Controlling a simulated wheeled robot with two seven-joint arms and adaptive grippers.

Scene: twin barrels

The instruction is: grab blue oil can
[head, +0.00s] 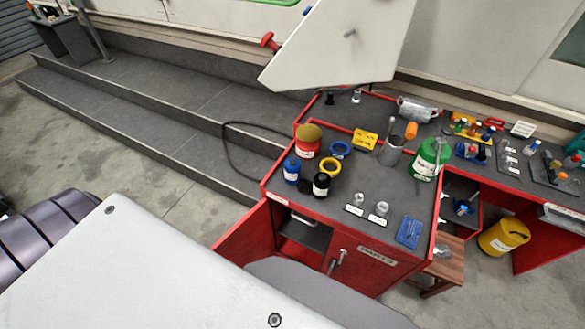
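A small blue can (291,170) with a white label stands upright near the left edge of the red-edged workbench (325,215) with a grey top. It appears to be the blue oil can, though its label is too small to read. Its front and top are visible, and nothing covers it. Neither of my grippers shows in the head view, so I cannot tell where they are relative to the can.
Close to the blue can are a red can (308,148), a black can (321,185) and a yellow ring (331,167). A green can (428,162) stands further right. The cabinet's left red door (245,242) hangs open. Grey steps (150,85) run behind.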

